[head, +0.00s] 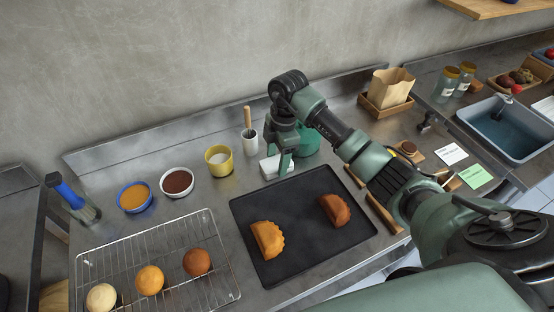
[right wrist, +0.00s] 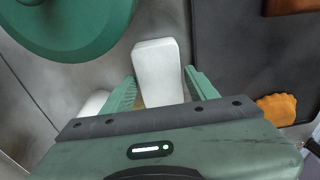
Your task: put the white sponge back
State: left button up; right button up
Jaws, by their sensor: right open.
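The white sponge (head: 268,167) lies on the steel counter, just beyond the back edge of the dark tray. In the right wrist view, the sponge (right wrist: 157,70) is a pale rounded block. My right gripper (head: 280,165) is open and points down at it, partly hiding it in the head view. In the right wrist view, the fingers of my right gripper (right wrist: 161,88) stand on either side of the sponge's near end, with a gap visible on the right. I cannot tell whether either finger touches it. My left gripper is not in view.
A green round object (head: 308,141) stands close behind the gripper. A white pot (head: 250,146) with a wooden handle is to its left. The dark tray (head: 290,240) holds two pastries. Bowls and a wire rack (head: 215,262) are further left; a sink basin (head: 510,130) is far right.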

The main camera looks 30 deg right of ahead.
notch_tip(320, 180, up, 12)
jog(key=d+b, duration=0.1)
jog(key=b, duration=0.1)
jog(key=shift+d+f, duration=0.2)
jog(key=shift+f, duration=0.05)
